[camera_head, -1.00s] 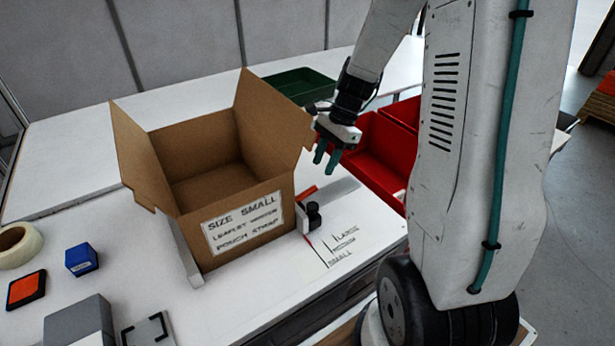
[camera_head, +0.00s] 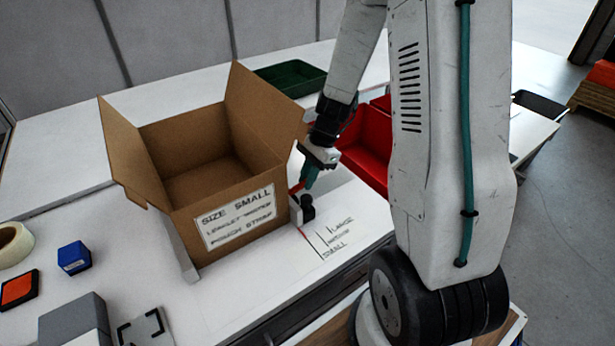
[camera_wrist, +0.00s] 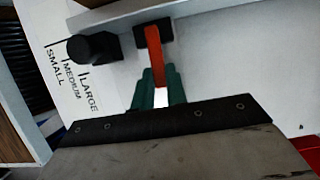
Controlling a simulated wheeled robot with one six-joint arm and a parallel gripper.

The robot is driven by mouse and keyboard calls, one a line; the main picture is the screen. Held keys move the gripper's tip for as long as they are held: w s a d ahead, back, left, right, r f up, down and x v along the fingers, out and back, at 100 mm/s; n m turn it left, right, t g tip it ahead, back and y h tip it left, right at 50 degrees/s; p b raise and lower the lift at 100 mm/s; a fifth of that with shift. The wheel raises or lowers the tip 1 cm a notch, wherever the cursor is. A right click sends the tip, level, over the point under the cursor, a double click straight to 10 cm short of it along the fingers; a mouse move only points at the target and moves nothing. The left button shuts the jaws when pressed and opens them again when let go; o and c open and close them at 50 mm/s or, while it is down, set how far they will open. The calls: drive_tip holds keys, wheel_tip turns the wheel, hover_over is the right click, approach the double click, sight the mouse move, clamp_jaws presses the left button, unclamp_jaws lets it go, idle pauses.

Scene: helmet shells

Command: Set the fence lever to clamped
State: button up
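The red fence lever (camera_head: 296,187) is at the right side of the cardboard box, near the fence (camera_head: 296,212) and its black knob (camera_head: 307,208). The wrist view shows the lever (camera_wrist: 154,50) running from a dark mount toward my gripper (camera_wrist: 159,82). My gripper's green fingers (camera_head: 309,176) are at the lever in the head view. In the wrist view one finger lies on each side of the lever's end, with a narrow gap between them. I cannot tell whether they press on it. The fingers partly hide the lever in the head view.
The open cardboard box (camera_head: 200,150) stands close left of my gripper. Red bins (camera_head: 365,150) are behind and right. Size marks (camera_head: 332,236) lie in front on the white table. A green tray (camera_head: 290,78) is farther back.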

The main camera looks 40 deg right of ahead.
clamp_jaws()
drive_tip(key=shift+d+f+y, duration=0.15)
drive_tip(key=shift+f+y, duration=0.2)
drive_tip(key=shift+y, duration=0.25)
drive_tip(key=shift+f+y, duration=0.3)
drive_tip(key=shift+y, duration=0.4)
drive_tip(key=o, duration=0.7)
unclamp_jaws()
drive_tip(key=shift+c, duration=0.2)
